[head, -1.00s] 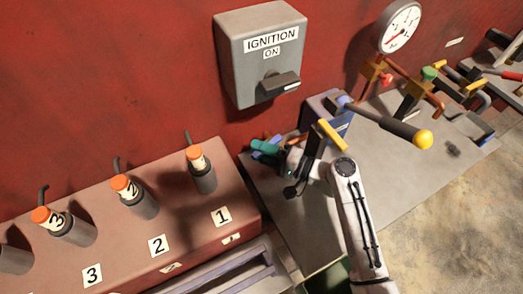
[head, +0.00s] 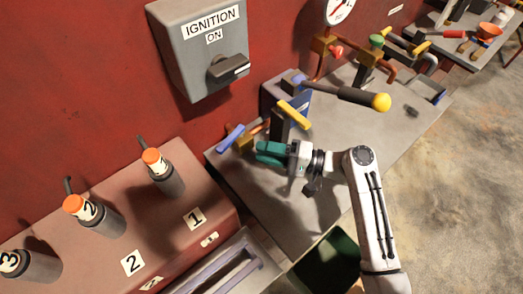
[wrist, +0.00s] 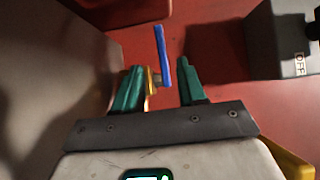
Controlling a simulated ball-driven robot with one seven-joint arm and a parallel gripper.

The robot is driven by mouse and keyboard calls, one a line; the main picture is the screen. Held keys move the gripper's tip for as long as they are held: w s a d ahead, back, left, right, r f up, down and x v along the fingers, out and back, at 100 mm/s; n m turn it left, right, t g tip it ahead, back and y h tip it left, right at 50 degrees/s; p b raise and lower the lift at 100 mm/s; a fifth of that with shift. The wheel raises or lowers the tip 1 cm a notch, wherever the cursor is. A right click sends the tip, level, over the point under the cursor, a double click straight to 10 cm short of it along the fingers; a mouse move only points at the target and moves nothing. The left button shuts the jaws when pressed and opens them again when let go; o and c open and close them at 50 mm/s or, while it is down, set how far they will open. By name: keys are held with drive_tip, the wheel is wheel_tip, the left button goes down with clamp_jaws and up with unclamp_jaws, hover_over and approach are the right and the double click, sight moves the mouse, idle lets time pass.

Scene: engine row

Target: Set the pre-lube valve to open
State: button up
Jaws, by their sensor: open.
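A small valve with a blue lever (head: 231,137) and a brass body (head: 243,143) stands by the red wall at the left end of the grey bench. I see no label on it, so I cannot confirm that it is the pre-lube valve. My gripper (head: 262,152), with teal fingers, is a little right of the lever and apart from it. In the wrist view the blue lever (wrist: 162,55) shows between the open fingers, farther off, and nearly upright in the picture. The gripper is empty. The left finger partly hides the brass body.
The ignition box (head: 200,50) is on the wall above. Orange-capped cylinders (head: 163,172) stand at left. The grey bench (head: 350,125) has bare room at right.

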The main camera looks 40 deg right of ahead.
sight(229, 146)
drive_tip(key=shift+a+f, duration=0.15)
drive_tip(key=shift+a, duration=0.1)
drive_tip(key=a+m+t+h, duration=0.1)
drive_tip(key=a+m+h, duration=0.1)
drive_tip(key=h, duration=0.1)
drive_tip(key=shift+s+a+f+m+t+h+b, duration=0.2)
drive_tip(key=shift+f+m+t+h+b, duration=0.1)
drive_tip(key=shift+f+m+t, duration=0.1)
drive_tip(key=shift+s+a+r+m+t+h, duration=0.4)
drive_tip(key=shift+m+t+h, duration=0.15)
drive_tip(key=shift+h, duration=0.35)
drive_tip(key=shift+s+r+m+h, duration=0.1)
drive_tip(key=shift+r+m+h, duration=0.1)
drive_tip(key=shift+m+h, duration=0.25)
drive_tip(key=p+x, duration=0.3)
drive_tip(key=x, duration=0.7)
drive_tip(key=shift+w+a+r, duration=0.1)
drive_tip(key=shift+w+a, duration=0.05)
drive_tip(key=shift+w, duration=0.2)
clamp_jaws()
